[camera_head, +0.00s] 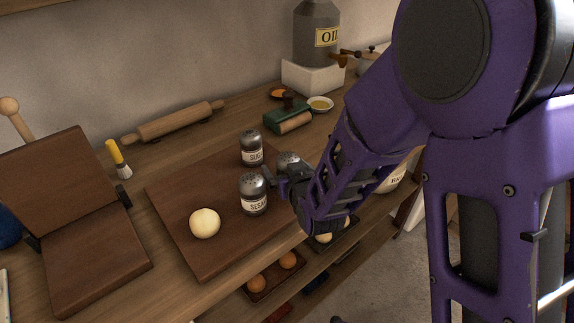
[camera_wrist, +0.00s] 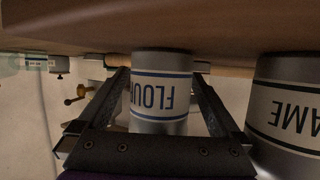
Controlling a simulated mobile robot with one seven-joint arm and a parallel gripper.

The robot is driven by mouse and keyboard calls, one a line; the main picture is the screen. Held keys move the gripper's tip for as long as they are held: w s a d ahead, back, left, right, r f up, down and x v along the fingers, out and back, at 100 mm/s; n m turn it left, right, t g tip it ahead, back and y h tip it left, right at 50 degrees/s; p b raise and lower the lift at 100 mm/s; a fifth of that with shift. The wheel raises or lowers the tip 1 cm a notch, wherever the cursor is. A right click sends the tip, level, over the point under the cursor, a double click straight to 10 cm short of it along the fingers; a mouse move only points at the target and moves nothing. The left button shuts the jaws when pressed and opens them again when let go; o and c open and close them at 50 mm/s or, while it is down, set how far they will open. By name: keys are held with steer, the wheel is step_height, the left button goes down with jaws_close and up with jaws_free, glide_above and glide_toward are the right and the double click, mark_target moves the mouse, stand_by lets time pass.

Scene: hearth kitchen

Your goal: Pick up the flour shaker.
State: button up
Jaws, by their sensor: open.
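The flour shaker (camera_wrist: 161,90) is a silver can with a pale label and blue lettering. In the wrist view, which is upside down, it stands between the two fingers of my open gripper (camera_wrist: 163,98). I cannot tell whether the fingers touch it. In the head view the top of a shaker (camera_head: 288,160) shows behind my gripper (camera_head: 281,178), and its label is hidden. The shaker stands on the dark wooden board (camera_head: 180,232).
The sesame shaker (camera_head: 254,195) stands close beside my gripper and also shows in the wrist view (camera_wrist: 288,112). Another labelled shaker (camera_head: 251,147) stands behind it. A dough ball (camera_head: 205,223) lies on the board. A rolling pin (camera_head: 172,122) lies near the wall.

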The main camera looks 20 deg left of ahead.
steer(key=c, duration=1.5)
